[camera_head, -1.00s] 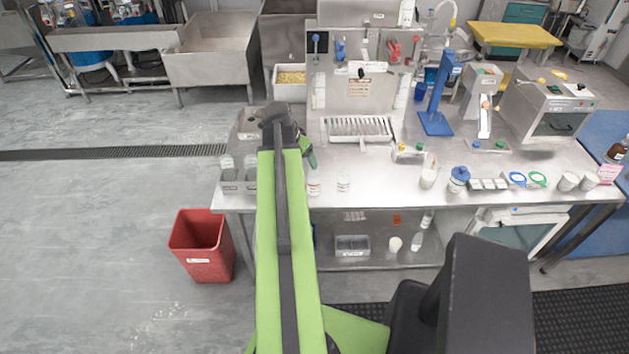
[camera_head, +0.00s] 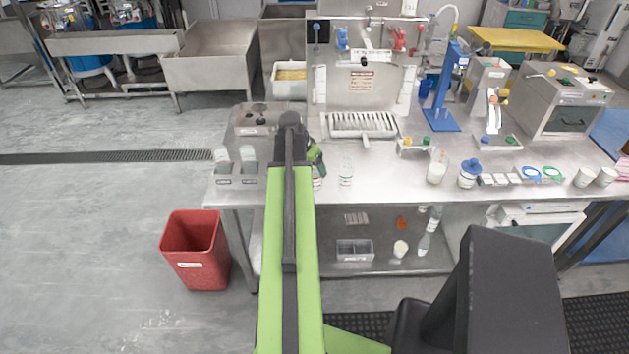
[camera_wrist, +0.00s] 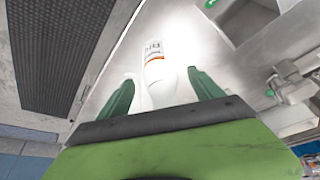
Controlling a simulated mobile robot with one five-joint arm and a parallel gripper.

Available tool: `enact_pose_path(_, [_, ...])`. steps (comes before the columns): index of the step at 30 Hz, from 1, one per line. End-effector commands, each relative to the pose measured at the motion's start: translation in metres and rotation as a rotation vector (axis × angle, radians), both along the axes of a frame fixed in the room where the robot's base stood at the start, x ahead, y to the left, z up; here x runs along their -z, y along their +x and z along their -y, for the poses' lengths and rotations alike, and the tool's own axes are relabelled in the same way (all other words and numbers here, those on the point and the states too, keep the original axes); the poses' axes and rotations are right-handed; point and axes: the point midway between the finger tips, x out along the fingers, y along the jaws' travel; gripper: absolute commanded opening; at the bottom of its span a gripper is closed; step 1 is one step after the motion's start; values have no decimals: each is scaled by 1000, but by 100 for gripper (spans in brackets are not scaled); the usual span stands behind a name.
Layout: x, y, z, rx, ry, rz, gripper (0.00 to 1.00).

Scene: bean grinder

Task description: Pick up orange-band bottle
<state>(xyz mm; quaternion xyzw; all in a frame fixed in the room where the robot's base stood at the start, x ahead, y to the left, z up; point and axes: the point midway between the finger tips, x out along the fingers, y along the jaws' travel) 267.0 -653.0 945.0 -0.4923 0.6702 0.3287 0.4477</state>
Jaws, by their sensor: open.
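The orange-band bottle (camera_wrist: 155,60) is white, with dark lettering and an orange stripe, on the pale steel table. In the wrist view it lies between and slightly beyond the green fingertips of my gripper (camera_wrist: 163,86). The fingers are apart, one on each side, and I cannot tell whether either touches it. In the head view, my gripper (camera_head: 315,157) is at the table's front left, and the bottle (camera_head: 318,182) is partly hidden just below it. A similar white bottle (camera_head: 346,176) stands a little to the right.
A holder (camera_head: 236,178) with pale items is left of my arm. A white jug (camera_head: 437,170) and a blue-topped jar (camera_head: 469,175) stand farther right. A metal grate (camera_head: 363,124) is behind. A red bin (camera_head: 196,250) is on the floor at left.

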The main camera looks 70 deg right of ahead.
Motion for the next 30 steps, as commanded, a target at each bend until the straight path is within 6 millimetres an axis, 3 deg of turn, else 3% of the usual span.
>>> enact_pose_path(1, [16, -1, 5, 1, 0, 0, 75])
enact_pose_path(6, [41, -4, 15, 1, 0, 0, 75])
enact_pose_path(14, [38, -5, 16, 1, 0, 0, 74])
enact_pose_path(28, [38, -6, 16, 1, 0, -1, 13])
enact_pose_path(30, [38, -6, 16, 1, 0, -1, 11])
